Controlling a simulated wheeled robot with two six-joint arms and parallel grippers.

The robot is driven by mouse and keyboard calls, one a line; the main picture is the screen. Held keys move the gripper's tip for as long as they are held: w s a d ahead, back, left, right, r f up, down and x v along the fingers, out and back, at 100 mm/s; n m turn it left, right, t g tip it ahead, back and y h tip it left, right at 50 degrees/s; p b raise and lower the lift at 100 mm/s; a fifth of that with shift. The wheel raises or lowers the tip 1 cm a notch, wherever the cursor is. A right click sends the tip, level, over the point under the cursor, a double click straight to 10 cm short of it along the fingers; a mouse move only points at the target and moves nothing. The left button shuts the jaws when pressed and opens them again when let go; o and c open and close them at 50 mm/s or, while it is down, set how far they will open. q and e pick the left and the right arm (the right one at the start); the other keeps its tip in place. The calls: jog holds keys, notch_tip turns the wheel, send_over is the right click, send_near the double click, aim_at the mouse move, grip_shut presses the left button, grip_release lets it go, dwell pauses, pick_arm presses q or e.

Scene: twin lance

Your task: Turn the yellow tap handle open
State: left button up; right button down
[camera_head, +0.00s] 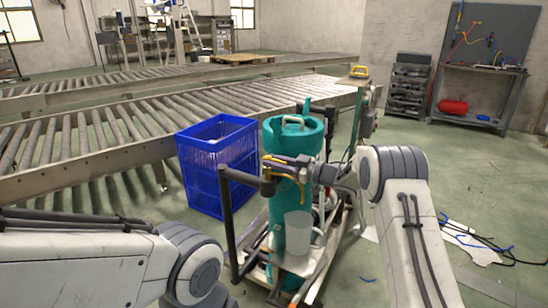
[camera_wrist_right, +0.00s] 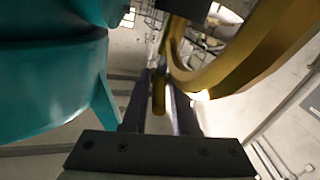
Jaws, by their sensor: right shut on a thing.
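A teal cylinder tank (camera_head: 291,205) stands upright on a low cart in the middle of the head view. A yellow tap handle (camera_head: 268,170) shows at its upper part, largely covered by my right gripper (camera_head: 279,162). In the right wrist view a yellow bar (camera_wrist_right: 158,97) lies between the two dark fingers of my right gripper (camera_wrist_right: 160,112), which is shut on it. A large curved yellow piece (camera_wrist_right: 245,50) passes close by on the right, and the teal tank (camera_wrist_right: 50,75) fills the left. My left gripper is outside the view.
A white jug (camera_head: 298,233) stands low in front of the tank. A dark upright post (camera_head: 228,215) rises at the cart's left. A blue crate (camera_head: 215,165) stands behind it, before a roller conveyor (camera_head: 100,135). Cables (camera_head: 485,245) lie on the floor at the right.

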jog(key=shift+w+d+r, duration=0.15)
jog(key=shift+w+r, duration=0.05)
jog(key=shift+r, duration=0.05)
jog(key=c, duration=0.9)
grip_release()
jog(key=shift+o, duration=0.3)
jog(key=shift+f, duration=0.1)
jog(key=shift+s, duration=0.1)
jog(key=v, duration=1)
jog(key=shift+s+d, duration=0.1)
jog(key=shift+d, duration=0.05)
